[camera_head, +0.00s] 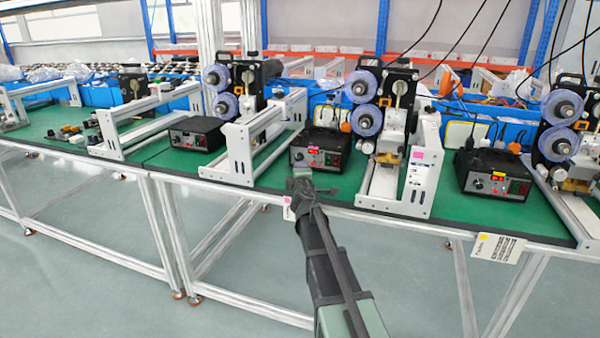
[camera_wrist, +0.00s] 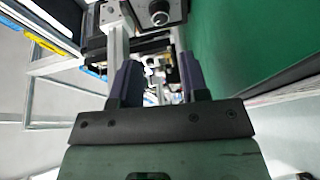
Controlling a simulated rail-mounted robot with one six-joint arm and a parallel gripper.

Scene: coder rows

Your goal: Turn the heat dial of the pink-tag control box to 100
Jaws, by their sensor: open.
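The middle black control box (camera_head: 320,150) stands on the green table top with a small red display and a row of front controls. A pink tag (camera_head: 288,213) hangs at the table edge below it. My gripper (camera_head: 302,174) is in front of this box, near the table's front edge. In the wrist view, my gripper (camera_wrist: 160,82) has its two dark fingers apart with nothing between them. A dial (camera_wrist: 159,18) on a grey box face shows at the top of that view, beyond the fingertips and apart from them. Its setting is too small to read.
Another control box (camera_head: 493,175) stands right, above a yellow tag (camera_head: 482,238); one more box (camera_head: 196,134) stands left. White frames (camera_head: 240,155) and (camera_head: 420,175) flank the middle box. Machines with blue-purple reels (camera_head: 362,87) stand behind. A strip of green table lies before the box.

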